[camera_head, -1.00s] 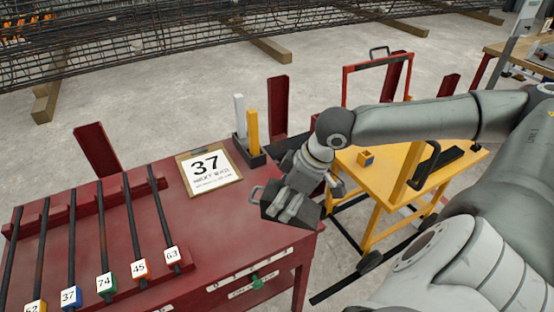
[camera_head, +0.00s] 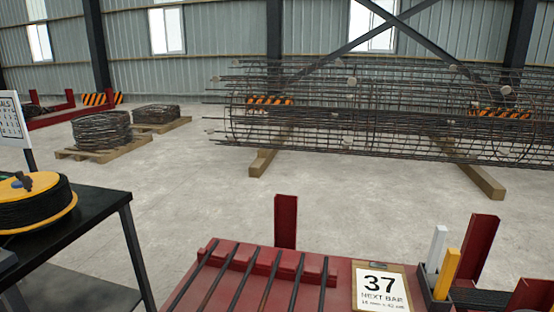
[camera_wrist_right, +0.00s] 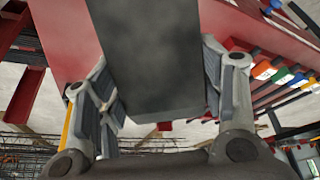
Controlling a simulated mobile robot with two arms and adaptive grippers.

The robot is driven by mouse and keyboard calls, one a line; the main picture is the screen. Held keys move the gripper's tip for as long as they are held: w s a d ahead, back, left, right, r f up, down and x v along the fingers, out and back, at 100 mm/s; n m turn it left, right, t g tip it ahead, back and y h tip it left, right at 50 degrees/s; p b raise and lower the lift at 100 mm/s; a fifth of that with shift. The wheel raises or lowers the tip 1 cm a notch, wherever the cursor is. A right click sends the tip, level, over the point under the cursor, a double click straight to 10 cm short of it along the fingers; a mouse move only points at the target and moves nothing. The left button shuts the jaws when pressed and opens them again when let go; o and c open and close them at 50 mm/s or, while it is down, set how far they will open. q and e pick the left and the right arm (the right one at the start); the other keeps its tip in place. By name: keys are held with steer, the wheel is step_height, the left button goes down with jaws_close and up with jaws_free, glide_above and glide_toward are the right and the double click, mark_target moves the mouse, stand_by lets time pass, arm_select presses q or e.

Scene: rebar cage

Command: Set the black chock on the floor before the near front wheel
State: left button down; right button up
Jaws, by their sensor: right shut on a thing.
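In the right wrist view, my right gripper (camera_wrist_right: 162,88) is shut on the black chock (camera_wrist_right: 155,50), with one finger on each side of it. The chock shows as a dark block reaching up out of the frame, so its far end is cut off. Neither the chock nor my right gripper shows in the head view. My left gripper is in neither view. No cart and no front wheel are visible now.
The red bench (camera_head: 225,285) with several dark bars and the 37 sign (camera_head: 380,288) stands at the bottom of the head view. A black table (camera_head: 80,225) with a cable reel (camera_head: 35,203) is at left. Open concrete floor (camera_head: 190,190) lies between them and the rebar cage (camera_head: 380,115).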

steer(key=w+a+r+m+h, duration=0.1)
steer(key=w+a+r+m, duration=0.2)
steer(key=a, duration=0.6)
steer(key=shift+w+a+r+m+p, duration=0.3)
steer(key=shift+w+a+r+m, duration=0.1)
steer(key=shift+w+r, duration=0.7)
steer(key=shift+s, duration=0.2)
